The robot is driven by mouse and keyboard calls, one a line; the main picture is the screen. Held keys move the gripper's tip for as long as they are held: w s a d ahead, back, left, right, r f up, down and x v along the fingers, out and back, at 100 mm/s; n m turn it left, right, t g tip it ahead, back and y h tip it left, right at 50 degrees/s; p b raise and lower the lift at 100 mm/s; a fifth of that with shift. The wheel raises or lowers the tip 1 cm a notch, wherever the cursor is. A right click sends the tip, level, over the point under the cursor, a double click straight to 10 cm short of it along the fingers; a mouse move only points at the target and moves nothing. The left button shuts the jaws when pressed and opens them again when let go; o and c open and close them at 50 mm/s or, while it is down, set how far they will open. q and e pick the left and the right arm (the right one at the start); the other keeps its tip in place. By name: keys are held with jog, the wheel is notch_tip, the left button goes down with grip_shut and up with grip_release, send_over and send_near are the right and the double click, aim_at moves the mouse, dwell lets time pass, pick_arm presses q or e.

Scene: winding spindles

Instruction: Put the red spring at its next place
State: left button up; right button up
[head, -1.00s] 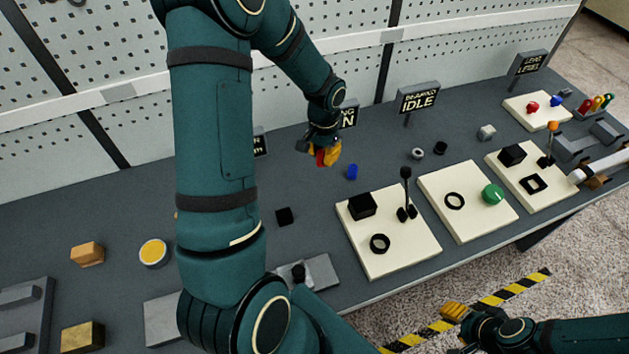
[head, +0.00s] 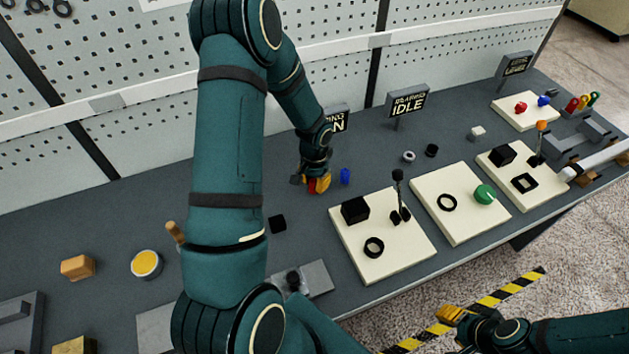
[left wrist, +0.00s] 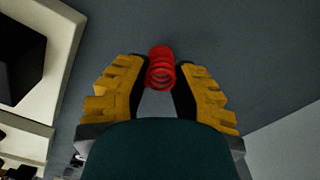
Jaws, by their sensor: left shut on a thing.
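My left gripper (head: 318,184) is low over the dark bench, just left of a small blue piece (head: 345,176). It is shut on the red spring (head: 312,186). In the left wrist view the red spring (left wrist: 161,72) sits between the two yellow fingertips, its coils clear and its end towards the camera. I cannot tell whether the spring touches the bench. My right gripper (head: 453,313) is off the bench's front edge at the lower right, away from the objects; its finger opening is unclear.
A cream board (head: 377,262) with a black block and lever stands right of the left gripper. Sign posts, one reading IDLE (head: 407,103), stand behind.

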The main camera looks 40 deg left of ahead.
aim_at(315, 179)
pick_arm(q)
jog(key=shift+f, duration=0.15)
jog(key=o, duration=0.8)
jog(key=shift+o, duration=0.2)
notch_tip(315, 179, up, 12)
jog(key=shift+r+p, duration=0.2)
jog(key=shift+p, duration=0.2)
